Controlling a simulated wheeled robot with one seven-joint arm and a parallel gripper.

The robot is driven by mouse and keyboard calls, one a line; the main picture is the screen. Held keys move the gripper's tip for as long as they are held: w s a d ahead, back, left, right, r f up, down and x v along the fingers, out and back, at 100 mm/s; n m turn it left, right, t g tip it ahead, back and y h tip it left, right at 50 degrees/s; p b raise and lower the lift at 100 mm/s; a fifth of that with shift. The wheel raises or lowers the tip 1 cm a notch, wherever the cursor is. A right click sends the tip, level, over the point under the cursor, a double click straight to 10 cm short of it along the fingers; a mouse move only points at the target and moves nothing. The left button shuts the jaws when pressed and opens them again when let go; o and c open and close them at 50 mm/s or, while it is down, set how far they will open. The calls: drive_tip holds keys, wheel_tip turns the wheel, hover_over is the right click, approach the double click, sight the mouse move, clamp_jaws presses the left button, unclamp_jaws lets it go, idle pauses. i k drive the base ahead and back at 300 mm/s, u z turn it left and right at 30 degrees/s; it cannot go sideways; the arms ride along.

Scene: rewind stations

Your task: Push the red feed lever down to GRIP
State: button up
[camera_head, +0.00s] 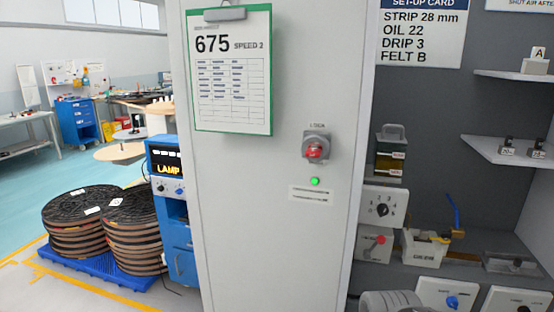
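A small grey box with a red-knobbed lever (380,240) sits on the bench to the right of the tall light-grey panel (265,240). This lever may be the feed lever, but its markings are too small to read and I see no GRIP mark. Its knob is at the upper right of the box front. A red rotary knob (315,150) on a grey plate is mounted on the tall panel, with a green light below it. My gripper is not in view.
A white dial box (383,207) stands just above the lever box. A labelled bin (423,250) is beside it on the right, and a rounded grey body (395,302) lies below. The tall panel fills the middle. Stacked reels (80,225) stand left on a blue pallet.

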sight(381, 239)
drive_tip(key=u, duration=0.45)
drive_tip(key=i, duration=0.35)
drive_tip(key=u, duration=1.1)
